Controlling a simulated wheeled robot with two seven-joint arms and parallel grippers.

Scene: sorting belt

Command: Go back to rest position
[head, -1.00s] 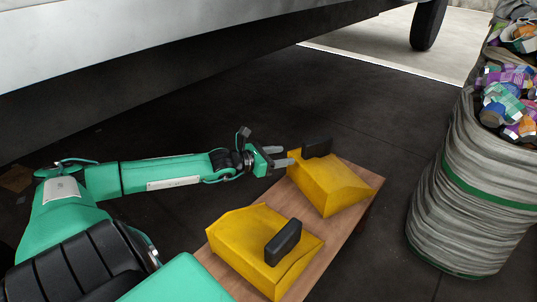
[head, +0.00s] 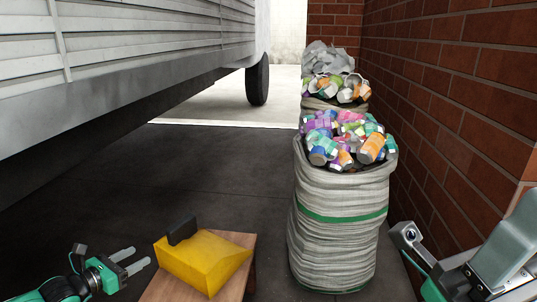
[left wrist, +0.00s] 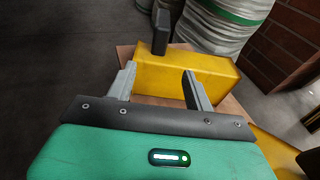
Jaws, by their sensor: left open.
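My left gripper (head: 136,262) is open and empty at the lower left of the head view. Its fingertips point right, just left of a yellow wedge-shaped block (head: 205,262) with a black upright grip (head: 182,230). In the left wrist view, the open fingers (left wrist: 158,74) spread in front of the yellow block (left wrist: 208,72), with nothing held between them. I cannot tell whether they touch it. My right arm shows in part at the lower right of the head view; its gripper is not visible.
The yellow block sits on a wooden board (head: 238,240). Large grey sacks of crushed cans (head: 338,215) stand right of it by a brick wall (head: 450,85). A trailer-like vehicle (head: 130,60) overhangs the left. Dark floor (head: 210,175) lies clear between.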

